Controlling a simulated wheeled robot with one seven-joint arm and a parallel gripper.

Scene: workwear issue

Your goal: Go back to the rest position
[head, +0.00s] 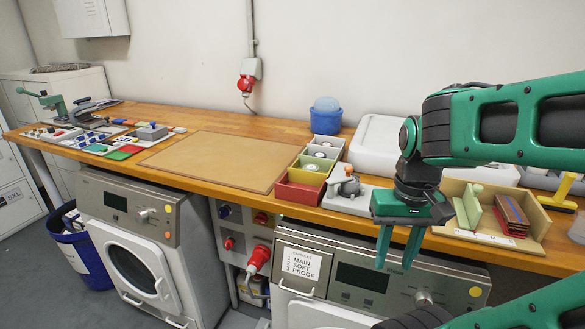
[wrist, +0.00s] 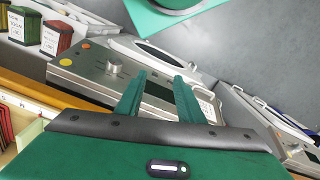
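My gripper (head: 397,246) is green and points down in front of the counter's front edge, at the right of the head view. Its two fingers stand apart with nothing between them. In the wrist view my gripper (wrist: 157,95) also shows two separated, empty fingers, with a washing machine's front panel and the floor behind them. My green arm reaches in from the right edge of the head view.
The wooden counter (head: 225,127) holds a brown mat (head: 222,160), coloured bins (head: 300,190), a grey-and-orange device (head: 345,183) and a wooden tray (head: 530,245). Washing machines (head: 135,250) stand below. A blue bin (head: 85,255) stands at the left. The mat is clear.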

